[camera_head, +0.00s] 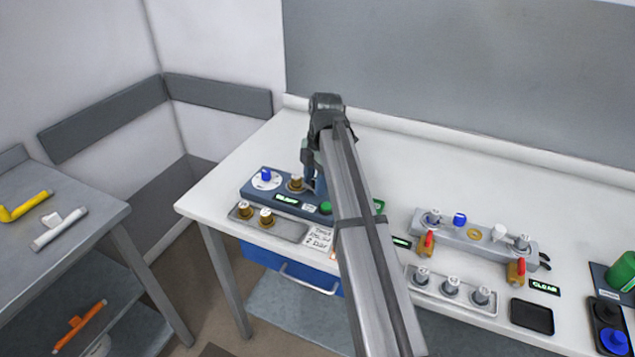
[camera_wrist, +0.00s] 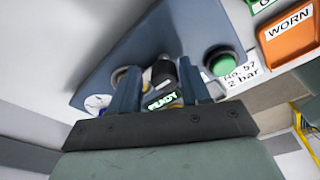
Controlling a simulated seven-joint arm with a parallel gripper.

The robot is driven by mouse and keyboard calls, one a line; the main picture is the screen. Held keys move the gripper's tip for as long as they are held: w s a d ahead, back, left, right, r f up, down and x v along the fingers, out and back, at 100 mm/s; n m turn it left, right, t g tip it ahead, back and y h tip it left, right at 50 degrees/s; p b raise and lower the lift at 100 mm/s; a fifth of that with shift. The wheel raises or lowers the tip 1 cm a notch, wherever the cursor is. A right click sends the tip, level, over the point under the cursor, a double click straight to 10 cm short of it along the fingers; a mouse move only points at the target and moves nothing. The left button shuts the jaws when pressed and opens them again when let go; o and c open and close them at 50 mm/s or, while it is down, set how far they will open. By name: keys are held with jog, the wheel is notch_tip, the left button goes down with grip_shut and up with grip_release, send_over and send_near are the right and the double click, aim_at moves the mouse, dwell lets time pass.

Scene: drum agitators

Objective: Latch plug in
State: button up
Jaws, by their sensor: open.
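The blue console (camera_head: 256,190) stands on the white bench and also fills the upper middle of the wrist view (camera_wrist: 150,40). A brass-coloured plug (camera_head: 296,184) stands in a round socket on it. My gripper (camera_head: 309,178) is low over the console, beside this plug. In the wrist view my gripper (camera_wrist: 158,76) is open, its two blue fingers apart. A dark cylindrical piece (camera_wrist: 163,72) shows between the fingers; whether they touch it, and whether it is latched, I cannot tell. A lit READY display (camera_wrist: 162,100) is partly covered by the fingers.
The console has a white dial with a blue knob (camera_head: 266,175) and a green button (camera_wrist: 220,62). A grey tray (camera_head: 282,232) in front holds two brass plugs (camera_head: 255,215). An orange WORN bin (camera_wrist: 288,45) lies nearby. Right stands a grey fixture (camera_head: 460,237) with red-handled clamps.

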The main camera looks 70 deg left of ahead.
aim_at(314, 180)
jog(key=shift+r, duration=3.05)
jog(key=shift+w, duration=0.2)
